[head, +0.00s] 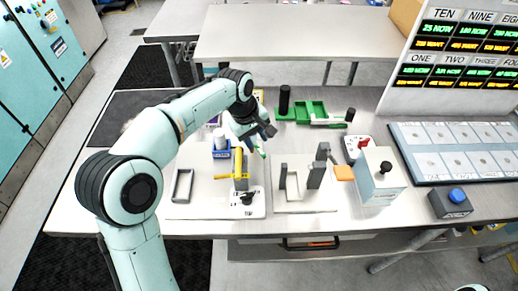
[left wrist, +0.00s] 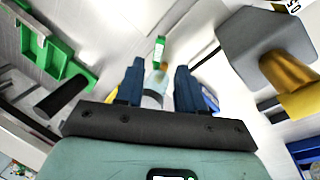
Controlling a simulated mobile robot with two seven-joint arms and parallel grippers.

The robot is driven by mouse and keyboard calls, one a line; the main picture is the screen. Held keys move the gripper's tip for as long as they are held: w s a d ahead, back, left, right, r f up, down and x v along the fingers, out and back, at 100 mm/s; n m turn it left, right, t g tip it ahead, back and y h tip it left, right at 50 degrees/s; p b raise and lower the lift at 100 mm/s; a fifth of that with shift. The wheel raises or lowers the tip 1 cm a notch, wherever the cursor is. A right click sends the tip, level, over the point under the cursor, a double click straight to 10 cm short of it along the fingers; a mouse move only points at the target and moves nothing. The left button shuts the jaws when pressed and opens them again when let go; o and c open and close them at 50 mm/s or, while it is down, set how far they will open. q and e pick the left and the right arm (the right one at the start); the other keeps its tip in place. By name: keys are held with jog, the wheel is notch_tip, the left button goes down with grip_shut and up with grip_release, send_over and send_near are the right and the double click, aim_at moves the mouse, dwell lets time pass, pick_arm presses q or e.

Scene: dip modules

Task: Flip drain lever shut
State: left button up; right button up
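The drain lever is not clearly identifiable. A yellow fitting (head: 240,165) stands on the white plate (head: 190,207) left of centre, with a small black handle (head: 248,198) at the plate's front edge. My left gripper (head: 254,138) is above the back of this plate, beside a blue-and-white part (head: 221,147). In the left wrist view, its two dark blue fingers (left wrist: 158,88) are apart. A pale cylinder (left wrist: 152,99) shows in the gap, and a green-and-white piece (left wrist: 159,50) lies beyond the tips. Contact cannot be told. My right gripper is out of view.
A green tray (head: 310,110) and a black cylinder (head: 284,99) stand behind. To the right are a second plate with grey uprights (head: 316,174), a red switch (head: 363,142), a pale box (head: 380,178) and a blue-button box (head: 451,204). A grey block (left wrist: 262,38) is close in the wrist view.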

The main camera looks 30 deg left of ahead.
aim_at(261, 152)
pick_arm(q)
jog(key=x, duration=0.5)
jog(key=shift+w+f, duration=0.1)
jog(key=shift+f, duration=0.1)
grip_shut()
